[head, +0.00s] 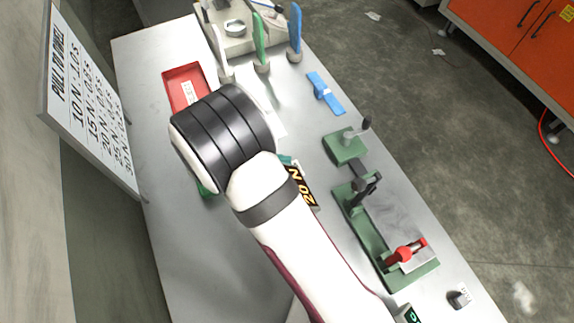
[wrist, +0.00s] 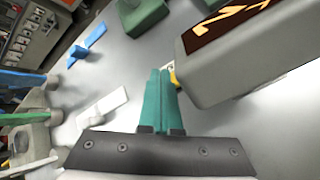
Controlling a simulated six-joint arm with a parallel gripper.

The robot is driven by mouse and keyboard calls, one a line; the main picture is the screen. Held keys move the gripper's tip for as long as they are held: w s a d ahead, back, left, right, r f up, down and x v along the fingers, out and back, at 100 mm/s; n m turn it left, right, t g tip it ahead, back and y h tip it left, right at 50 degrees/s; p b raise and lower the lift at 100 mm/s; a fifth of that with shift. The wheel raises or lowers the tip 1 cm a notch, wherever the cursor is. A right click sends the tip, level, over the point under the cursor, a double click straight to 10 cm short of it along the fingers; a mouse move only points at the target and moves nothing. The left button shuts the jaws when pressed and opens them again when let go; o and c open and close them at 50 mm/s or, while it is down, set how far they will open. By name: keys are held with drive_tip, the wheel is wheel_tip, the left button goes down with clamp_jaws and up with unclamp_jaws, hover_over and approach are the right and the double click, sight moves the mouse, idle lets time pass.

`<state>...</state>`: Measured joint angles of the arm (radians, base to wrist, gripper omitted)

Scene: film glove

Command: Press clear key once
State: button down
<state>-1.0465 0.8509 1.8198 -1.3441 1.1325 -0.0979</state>
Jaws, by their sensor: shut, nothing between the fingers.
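A grey box with a dark display and orange characters (wrist: 240,60) fills the upper right of the wrist view. In the head view its display, reading "20 N" (head: 300,187), shows beside my arm. A small yellow part (wrist: 173,76) sits at the box's near left edge, partly hidden by my fingertips. It may be the clear key, but no label is readable. My gripper (wrist: 160,73) has teal fingers, shut together and empty, with tips right beside the yellow part. I cannot tell whether they touch it. In the head view my arm hides most of the gripper.
A green fixture with a red clamp (head: 404,252) stands on the table (head: 240,285) at right. A red tray (head: 168,79) is at back left, a blue piece (head: 325,93) at back right. Upright white, green and blue tools (head: 295,35) stand at the back. A sign (head: 88,100) stands left.

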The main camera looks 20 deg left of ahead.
drive_tip(key=shift+f, duration=0.1)
idle(0.6)
drive_tip(key=shift+f, duration=0.35)
drive_tip(key=shift+f, duration=0.5)
idle(0.5)
drive_tip(key=shift+r, duration=0.95)
drive_tip(key=shift+r, duration=2.5)
